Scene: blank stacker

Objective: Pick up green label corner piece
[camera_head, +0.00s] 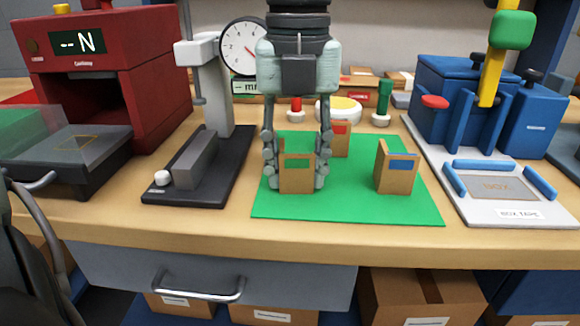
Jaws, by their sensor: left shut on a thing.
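The green label corner piece (298,178) is a brown cardboard piece with a green label, near the left side of the green mat (345,207). My left gripper (295,180) points straight down over it, with one finger on each side, and is shut on it. I cannot tell whether the piece touches the mat. A corner piece with a blue label (399,170) stands on the mat to the right. A corner piece with a red label (341,140) stands behind, just right of the gripper. My right gripper is not in view.
A dial gauge press (205,160) stands left of the mat, with a red machine (105,60) beyond it. A blue box-tape station (470,110) stands at right. The mat's front right is clear.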

